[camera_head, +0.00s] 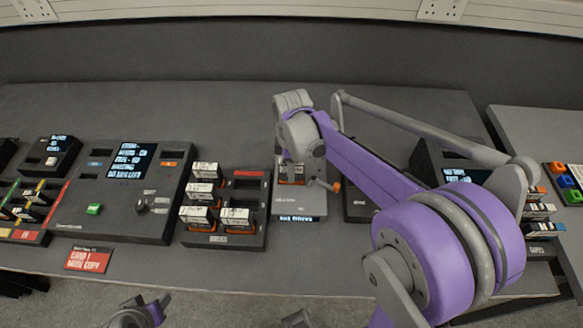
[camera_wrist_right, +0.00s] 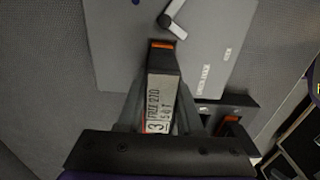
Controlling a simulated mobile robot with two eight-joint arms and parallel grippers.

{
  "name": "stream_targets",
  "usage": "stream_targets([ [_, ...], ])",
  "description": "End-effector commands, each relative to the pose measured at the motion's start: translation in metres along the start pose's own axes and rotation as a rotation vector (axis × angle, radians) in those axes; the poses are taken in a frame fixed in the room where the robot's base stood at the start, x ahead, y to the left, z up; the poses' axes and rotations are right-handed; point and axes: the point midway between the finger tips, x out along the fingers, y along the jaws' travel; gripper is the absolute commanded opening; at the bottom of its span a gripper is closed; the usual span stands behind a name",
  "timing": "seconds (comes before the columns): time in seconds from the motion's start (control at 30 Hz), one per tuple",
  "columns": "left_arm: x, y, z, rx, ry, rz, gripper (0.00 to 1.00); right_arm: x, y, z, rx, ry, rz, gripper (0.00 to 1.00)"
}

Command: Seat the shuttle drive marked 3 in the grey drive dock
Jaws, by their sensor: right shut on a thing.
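The shuttle drive marked 3 (camera_wrist_right: 160,98) is between the fingers of my right gripper (camera_wrist_right: 161,90) in the wrist view. Its white label faces the camera and its orange end points at the grey drive dock (camera_wrist_right: 120,50). In the head view my right gripper (camera_head: 293,160) is over the back of the grey dock (camera_head: 300,205), shut on the drive, mostly hidden by my arm. I cannot tell whether the drive is inside the slot. My left gripper (camera_head: 145,312) is partly in view at the bottom edge; its jaws are unclear.
A black rack (camera_head: 256,207) with several white-labelled drives stands left of the dock. Further left is a black console (camera_head: 110,215) with a screen. A red card (camera_head: 88,259) lies in front. Dark units stand right of the dock, partly behind my arm. The table behind is clear.

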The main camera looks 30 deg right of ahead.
Motion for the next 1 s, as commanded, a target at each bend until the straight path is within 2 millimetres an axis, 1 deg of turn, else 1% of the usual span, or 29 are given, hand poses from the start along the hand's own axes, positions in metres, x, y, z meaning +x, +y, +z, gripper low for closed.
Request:
stream_targets([
  [0.13,0.0022,0.0000,0.0017,0.000,-0.001,0.000,0.50,0.0034,0.0000,-0.0001,0.000,0.000,0.000,0.00],
  [0.47,0.0019,0.0000,0.0015,0.000,-0.001,0.000,0.50,0.0032,0.0002,-0.0001,0.000,0.000,0.000,0.00],
  [0.5,0.0019,0.0000,0.0015,0.000,-0.001,0.000,0.50,0.0032,0.0002,-0.0001,0.000,0.000,0.000,0.37],
  [0.57,0.0020,0.0000,0.0015,0.000,-0.001,0.000,0.50,0.0032,0.0002,-0.0001,0.000,0.000,0.000,0.47],
  [0.6,0.0020,0.0000,0.0016,0.000,-0.001,0.000,0.50,0.0032,0.0001,-0.0001,0.000,0.000,0.000,0.55],
  [0.7,0.0020,0.0000,0.0016,0.000,-0.001,0.000,0.50,0.0032,0.0001,-0.0001,0.000,0.000,0.000,0.70],
  [0.9,0.0020,0.0000,0.0016,0.000,-0.001,0.000,0.50,0.0033,0.0001,-0.0001,0.000,0.000,0.000,0.70],
  [0.97,0.0020,0.0000,0.0016,0.000,-0.001,0.000,0.50,0.0035,0.0002,-0.0001,0.000,0.000,0.000,0.81],
  [1.0,0.0020,0.0000,0.0016,0.000,-0.001,0.000,0.50,0.0035,0.0002,-0.0001,0.000,0.000,0.000,0.88],
])
